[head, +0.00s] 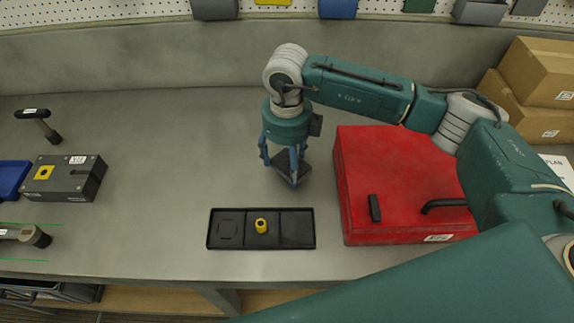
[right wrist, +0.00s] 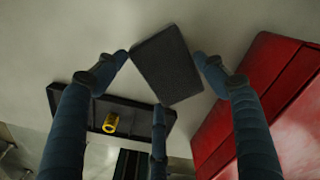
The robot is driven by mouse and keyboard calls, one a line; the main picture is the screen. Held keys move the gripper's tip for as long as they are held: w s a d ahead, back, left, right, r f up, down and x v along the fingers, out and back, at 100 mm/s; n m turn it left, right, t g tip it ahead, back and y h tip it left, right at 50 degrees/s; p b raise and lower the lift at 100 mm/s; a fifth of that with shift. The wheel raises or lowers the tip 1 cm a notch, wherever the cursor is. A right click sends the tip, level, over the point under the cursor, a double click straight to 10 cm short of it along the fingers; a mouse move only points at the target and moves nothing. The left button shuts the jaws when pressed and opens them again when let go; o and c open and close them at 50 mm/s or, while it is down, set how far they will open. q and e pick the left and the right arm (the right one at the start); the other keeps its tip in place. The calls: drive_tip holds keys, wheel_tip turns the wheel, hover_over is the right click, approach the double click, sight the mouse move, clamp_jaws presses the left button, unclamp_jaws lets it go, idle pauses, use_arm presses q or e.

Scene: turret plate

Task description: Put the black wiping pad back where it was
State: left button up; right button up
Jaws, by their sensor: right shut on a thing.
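The black wiping pad (head: 291,164) is held in my right gripper (head: 287,166), over the bench behind the tray. In the right wrist view the pad (right wrist: 167,66) is tilted between the blue fingers of the gripper (right wrist: 166,68), which are shut on it. The black tray (head: 261,244) lies near the front of the bench, with several shallow sections. A small yellow ringed part (head: 261,225) stands in its middle section; it also shows in the right wrist view (right wrist: 110,122). The tray's right section looks empty. My left gripper is not in view.
A red case (head: 395,165) with a black handle lies close to the right of the tray and gripper. A dark grey box (head: 65,178) and tools lie at the left. Cardboard boxes (head: 530,85) stand at the back right. The bench left of the tray is clear.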

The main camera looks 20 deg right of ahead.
sight(287, 166)
wheel_tip(287, 166, down, 2)
drive_tip(key=shift+f+p, duration=0.2)
drive_tip(key=shift+p, duration=0.1)
drive_tip(key=shift+f, duration=0.25)
drive_tip(key=shift+f, duration=0.2)
drive_tip(key=o, duration=1)
drive_tip(key=shift+r, duration=0.1)
